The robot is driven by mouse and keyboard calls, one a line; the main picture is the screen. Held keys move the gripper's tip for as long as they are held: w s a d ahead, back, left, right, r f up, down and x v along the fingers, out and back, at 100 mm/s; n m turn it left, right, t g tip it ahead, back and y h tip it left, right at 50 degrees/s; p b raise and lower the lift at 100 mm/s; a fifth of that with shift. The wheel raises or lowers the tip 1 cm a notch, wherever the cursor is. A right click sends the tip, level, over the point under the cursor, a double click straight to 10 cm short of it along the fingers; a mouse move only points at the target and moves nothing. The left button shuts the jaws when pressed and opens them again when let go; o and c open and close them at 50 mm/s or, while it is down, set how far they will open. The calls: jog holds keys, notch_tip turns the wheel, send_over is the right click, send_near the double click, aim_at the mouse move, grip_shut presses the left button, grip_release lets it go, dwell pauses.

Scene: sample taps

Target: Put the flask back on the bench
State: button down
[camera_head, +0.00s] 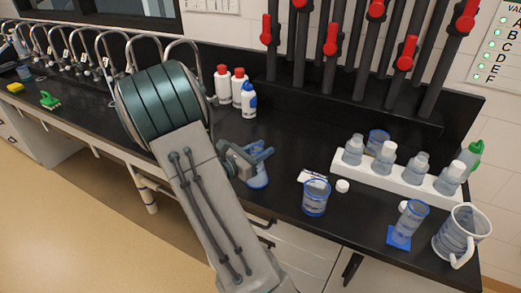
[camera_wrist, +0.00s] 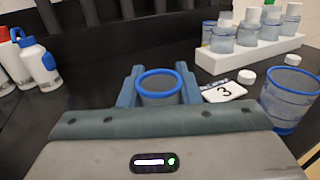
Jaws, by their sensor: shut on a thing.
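My gripper (camera_wrist: 158,90) is shut on the flask (camera_wrist: 159,88), a clear vessel with a blue rim. The wrist view looks at its round mouth between the two blue fingers. In the head view my gripper (camera_head: 257,154) is over the front of the black bench (camera_head: 285,150), and the blue-tinted lower part of the flask (camera_head: 257,180) shows below the fingers. The flask looks about upright. I cannot tell whether its base touches the bench. My wrist and arm hide part of it.
A blue-rimmed beaker (camera_head: 316,198) and a card marked 3 (camera_wrist: 224,91) stand to the right. Behind are a white rack of bottles (camera_head: 399,178) and red- and blue-capped bottles (camera_head: 237,88). A cylinder (camera_head: 407,224) and jug (camera_head: 459,236) stand far right.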

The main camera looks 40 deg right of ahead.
jog(key=shift+f, duration=0.1)
jog(key=shift+f, duration=0.15)
jog(key=c, duration=1.1)
grip_release()
jog(key=shift+o, duration=0.2)
jog(key=shift+r, duration=0.2)
